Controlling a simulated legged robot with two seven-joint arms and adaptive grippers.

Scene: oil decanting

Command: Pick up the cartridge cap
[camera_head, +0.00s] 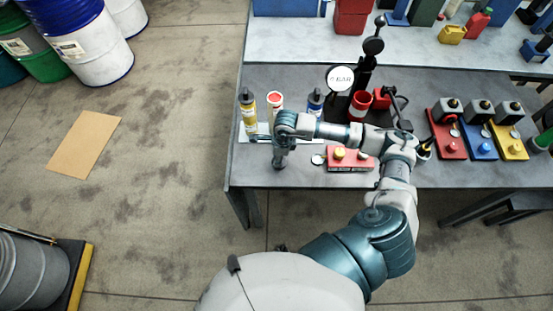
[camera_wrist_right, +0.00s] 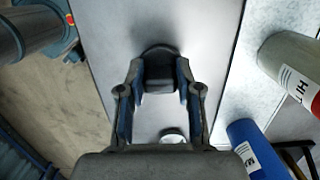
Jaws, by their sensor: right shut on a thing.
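My right gripper (camera_head: 280,164) points down at the front left of the grey workbench. In the right wrist view its two fingers (camera_wrist_right: 158,82) are closed on a small black piece with a rounded base, which looks like the cartridge cap (camera_wrist_right: 159,64). In the head view the cap is hidden or too small to tell. Behind the gripper stand a yellow cartridge (camera_head: 248,112), a white cartridge with a red top (camera_head: 275,101) and a blue cartridge (camera_head: 315,100). My left gripper is not in view.
Red, blue (camera_head: 480,142) and yellow stations stand further right. A black stand with a round white sign (camera_head: 340,80) rises behind. The bench's front left edge (camera_head: 238,187) is close and bare.

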